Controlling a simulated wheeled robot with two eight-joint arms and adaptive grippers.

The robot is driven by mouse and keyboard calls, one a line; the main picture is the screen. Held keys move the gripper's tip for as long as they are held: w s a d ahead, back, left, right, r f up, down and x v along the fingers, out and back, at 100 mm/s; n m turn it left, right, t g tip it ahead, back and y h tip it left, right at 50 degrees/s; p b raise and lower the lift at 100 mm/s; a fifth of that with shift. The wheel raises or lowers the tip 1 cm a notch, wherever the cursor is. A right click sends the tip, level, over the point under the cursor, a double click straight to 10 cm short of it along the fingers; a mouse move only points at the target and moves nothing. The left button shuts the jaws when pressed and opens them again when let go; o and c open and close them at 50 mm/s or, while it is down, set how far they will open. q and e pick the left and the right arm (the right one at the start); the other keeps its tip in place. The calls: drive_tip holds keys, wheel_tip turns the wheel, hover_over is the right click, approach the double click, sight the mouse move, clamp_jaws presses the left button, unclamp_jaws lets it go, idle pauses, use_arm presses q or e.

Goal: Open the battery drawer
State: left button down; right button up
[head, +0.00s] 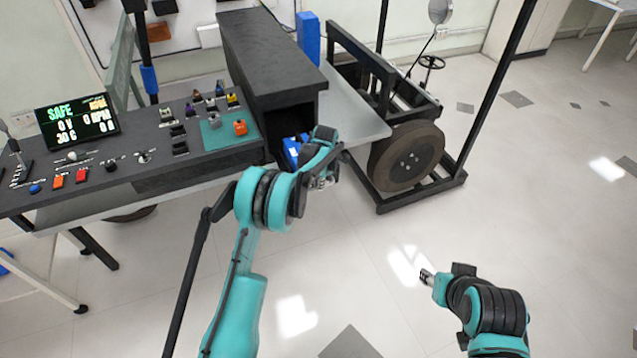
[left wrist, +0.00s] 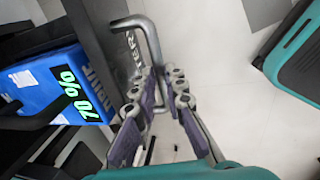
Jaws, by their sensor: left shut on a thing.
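The battery drawer has a dark front panel with partly hidden lettering, seen in the left wrist view (left wrist: 92,30). A bent grey metal handle (left wrist: 152,40) stands out from it. My left gripper (head: 324,181) is at the drawer front, and its fingers (left wrist: 155,92) are closed around the handle bar. Behind the panel is a blue battery (left wrist: 62,85) reading 70%; it also shows in the head view (head: 292,151) at the mouth of the dark bay. My arm hides much of the drawer. My right gripper (head: 427,277) is over the floor, away from the drawer; its finger opening is unclear.
The dark bay housing (head: 265,50) stands beside a control console (head: 150,180) with switches and a lit SAFE screen (head: 77,121). A wheel (head: 407,157) and black frame posts stand to the right. The floor in front is clear.

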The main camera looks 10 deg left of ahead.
use_arm(q)
drive_tip(key=c, duration=1.6)
unclamp_jaws()
drive_tip(key=r, duration=0.4)
drive_tip(key=s+d+r, duration=0.1)
drive_tip(key=r, duration=0.6)
drive_tip(key=shift+s+d+r, duration=0.15)
drive_tip(key=shift+s+r, duration=0.25)
drive_tip(key=s+a+r+m+t, duration=0.1)
drive_tip(key=s+r+m, duration=0.55)
drive_tip(key=s, duration=0.25)
drive_tip(key=s+a+r+m+t, duration=0.1)
drive_tip(key=s+r+m+t, duration=0.1)
drive_tip(key=s+r+m, duration=0.55)
drive_tip(key=s+f+m, duration=0.1)
drive_tip(key=s+m, duration=0.2)
drive_tip(key=s, duration=0.4)
drive_tip(key=s+f+m+t, duration=0.1)
drive_tip(key=s+m, duration=0.3)
drive_tip(key=s, duration=0.3)
drive_tip(key=s+a+f+m+t+h, duration=0.1)
drive_tip(key=s+f+m, duration=0.1)
drive_tip(key=s, duration=0.6)
drive_tip(key=shift+a+m, duration=0.1)
drive_tip(key=shift+m, duration=0.7)
